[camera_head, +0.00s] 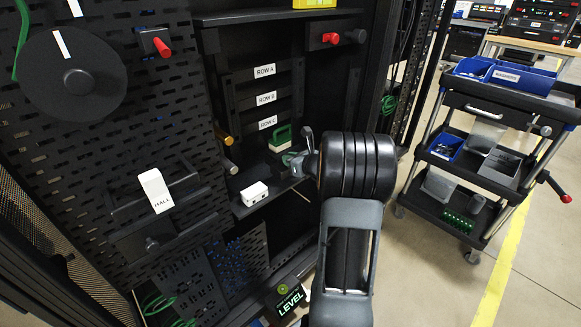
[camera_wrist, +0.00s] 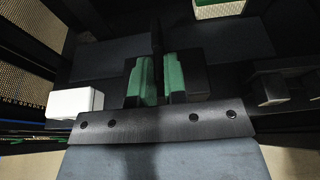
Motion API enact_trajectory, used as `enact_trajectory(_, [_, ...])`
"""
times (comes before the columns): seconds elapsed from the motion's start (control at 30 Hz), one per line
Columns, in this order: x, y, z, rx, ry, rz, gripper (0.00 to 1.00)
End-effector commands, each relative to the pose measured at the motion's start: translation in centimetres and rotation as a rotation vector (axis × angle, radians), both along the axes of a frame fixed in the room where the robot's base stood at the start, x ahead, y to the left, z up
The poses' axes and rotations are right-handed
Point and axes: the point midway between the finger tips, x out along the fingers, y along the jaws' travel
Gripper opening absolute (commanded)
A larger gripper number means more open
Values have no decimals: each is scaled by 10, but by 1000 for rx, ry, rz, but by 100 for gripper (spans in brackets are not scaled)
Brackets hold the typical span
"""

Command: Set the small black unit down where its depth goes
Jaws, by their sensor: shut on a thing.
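My gripper (camera_head: 292,158) is in front of the dark rack, at the shelf below the ROW C label. In the wrist view its two green-padded fingers (camera_wrist: 160,78) are closed around a narrow dark piece (camera_wrist: 157,42), which I take to be the small black unit. Most of it is hidden between the pads, and it blends into the dark background. In the head view the arm and wrist hide it. I cannot tell whether it touches the shelf. The labels ROW A (camera_head: 265,71), ROW B (camera_head: 266,98) and ROW C (camera_head: 267,123) mark stacked dark rows above the gripper.
A white box (camera_head: 254,193) sits on the shelf left of my gripper. Rods stick out at the left, near a perforated panel (camera_head: 100,120) with a HALL tag (camera_head: 156,190). A cart (camera_head: 492,172) stands right; floor between is clear.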

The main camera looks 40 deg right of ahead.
Motion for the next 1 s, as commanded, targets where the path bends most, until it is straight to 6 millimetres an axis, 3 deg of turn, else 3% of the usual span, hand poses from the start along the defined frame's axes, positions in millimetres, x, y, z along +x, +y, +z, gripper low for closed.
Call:
enact_trajectory(0.03, [0,0,-12,4,2,-1,0])
enact_trajectory(0.13, [0,-1,-21,1,1,-2,0])
enact_trajectory(0.53, [0,-1,-25,1,0,-1,0])
enact_trajectory(0.57, [0,-1,-23,1,1,-1,15])
enact_trajectory(0.8, [0,-1,-23,1,1,-2,38])
enact_trajectory(1.0, [0,-1,-23,1,1,-2,38])
